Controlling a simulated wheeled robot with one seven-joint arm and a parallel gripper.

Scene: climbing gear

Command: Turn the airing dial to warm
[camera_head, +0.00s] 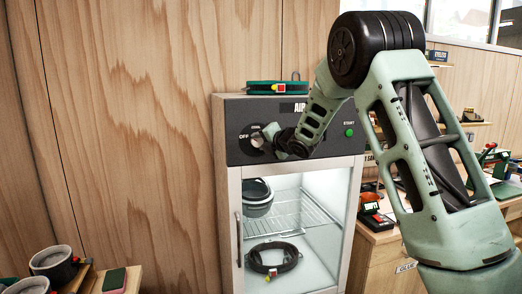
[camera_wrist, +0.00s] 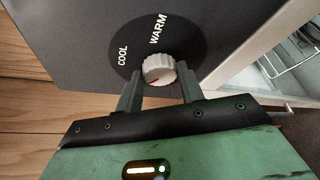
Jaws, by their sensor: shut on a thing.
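The airing dial (camera_wrist: 158,66) is a pale, ribbed round knob on a black disc, on the dark panel of the cabinet (camera_head: 290,120). In the wrist view, COOL is printed to its left and WARM above it. A small reddish mark shows low on the knob; I cannot tell which setting it stands at. My gripper (camera_wrist: 160,76) has one finger on each side of the knob and is shut on it. In the head view, the dial (camera_head: 257,141) shows beside the word OFF, with my gripper (camera_head: 270,137) partly hiding the panel.
The cabinet's glass door (camera_head: 310,192) is below the panel, with a handle (camera_head: 239,238) at its left; a pot and a coiled strap are inside. A green strap (camera_head: 278,87) lies on top. A green START button (camera_head: 349,132) is at the panel's right. A workbench stands right.

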